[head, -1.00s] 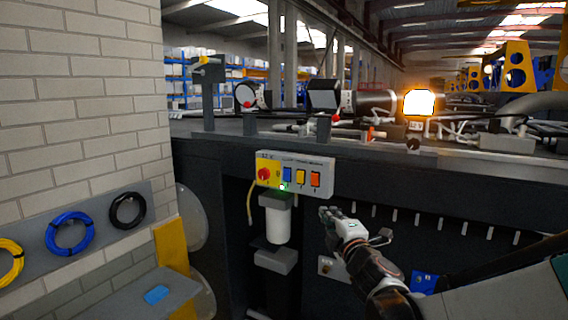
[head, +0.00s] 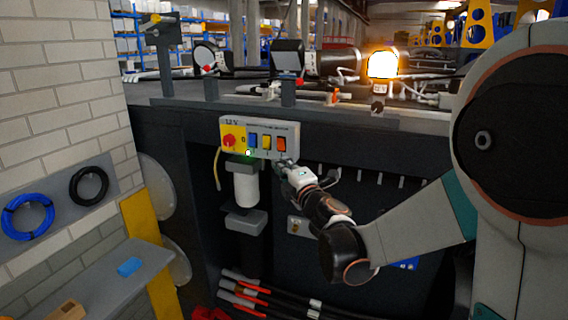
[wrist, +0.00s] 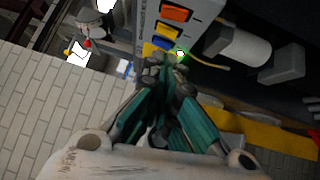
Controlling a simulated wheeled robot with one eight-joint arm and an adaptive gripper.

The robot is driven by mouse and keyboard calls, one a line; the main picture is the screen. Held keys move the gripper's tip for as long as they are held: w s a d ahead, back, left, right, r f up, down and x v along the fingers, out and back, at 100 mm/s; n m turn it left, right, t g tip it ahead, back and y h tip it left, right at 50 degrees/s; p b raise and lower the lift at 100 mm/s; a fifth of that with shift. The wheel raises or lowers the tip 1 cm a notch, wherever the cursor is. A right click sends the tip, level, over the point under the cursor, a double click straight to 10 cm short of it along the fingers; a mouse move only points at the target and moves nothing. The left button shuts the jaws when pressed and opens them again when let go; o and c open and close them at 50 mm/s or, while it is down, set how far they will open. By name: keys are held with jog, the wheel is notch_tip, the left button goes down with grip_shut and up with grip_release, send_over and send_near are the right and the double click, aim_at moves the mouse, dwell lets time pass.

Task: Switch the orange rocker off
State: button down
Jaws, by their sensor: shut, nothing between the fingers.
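The orange rocker (head: 282,145) is the rightmost of three rockers on a small grey control box on the dark chassis side. It also shows at the top of the wrist view (wrist: 177,13). The yellow rocker (head: 267,143) and blue rocker (head: 253,141) sit to its left, with a red knob (head: 229,141) on a yellow panel further left. My gripper (head: 286,164) is shut and empty, its fingertips just below the orange rocker in the head view. In the wrist view the fingertips (wrist: 168,72) show below the blue rocker. I cannot tell whether they touch the box.
An orange beacon (head: 383,65) glows on the chassis top. A green light (head: 248,153) shows under the box, above a white canister (head: 246,187). Cables with red sleeves (head: 250,290) lie low. A brick wall (head: 65,80) and a grey shelf (head: 95,285) stand at the left.

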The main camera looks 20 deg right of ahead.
aim_at(278, 148)
jog(key=w, duration=0.3)
jog(key=w+p, duration=0.1)
jog(key=w, duration=0.3)
jog(key=w+d+r+p, duration=0.1)
jog(key=w, duration=0.2)
jog(key=shift+w, duration=0.2)
jog(key=shift+d, duration=0.1)
